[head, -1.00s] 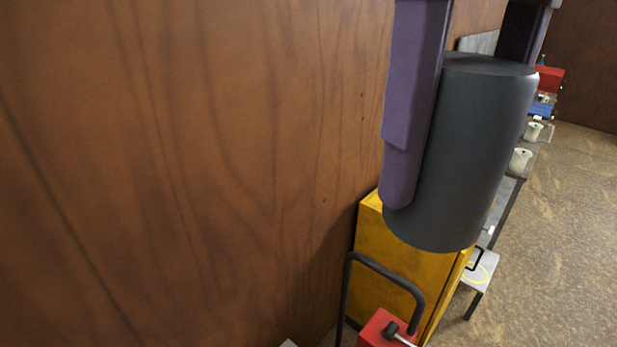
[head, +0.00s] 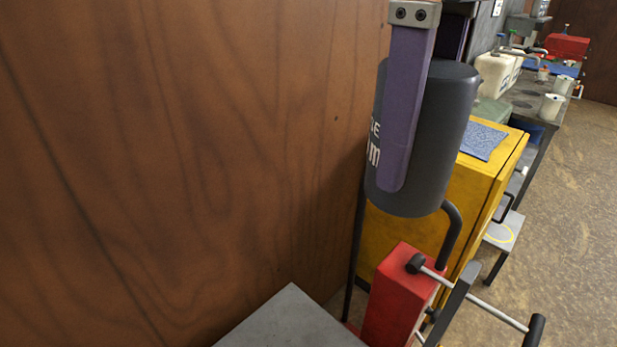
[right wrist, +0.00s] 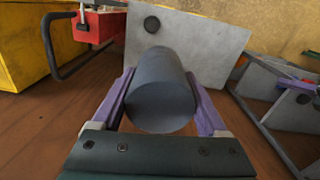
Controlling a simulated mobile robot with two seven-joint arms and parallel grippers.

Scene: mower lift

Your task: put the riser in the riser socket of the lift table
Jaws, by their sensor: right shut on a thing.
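The riser, a dark grey cylinder (head: 440,130) with pale lettering on its side, stands almost upright in the head view. My right gripper (head: 407,150) is shut on it, with one purple finger along its near side. In the right wrist view the riser (right wrist: 160,95) lies between both fingers (right wrist: 158,78). The lift table's grey plate (right wrist: 205,45) is beyond the riser there, with a dark round spot (right wrist: 152,24), perhaps the socket. The plate's corner (head: 290,322) shows at the bottom of the head view. The riser looks apart from it. My left gripper is not in view.
A brown wooden panel (head: 180,150) fills the left of the head view. A red block (head: 398,300) with a bar handle and black tube stands below the riser. A yellow cabinet (head: 485,195) is behind it. A bench (head: 535,100) with white containers runs back right; floor is open at right.

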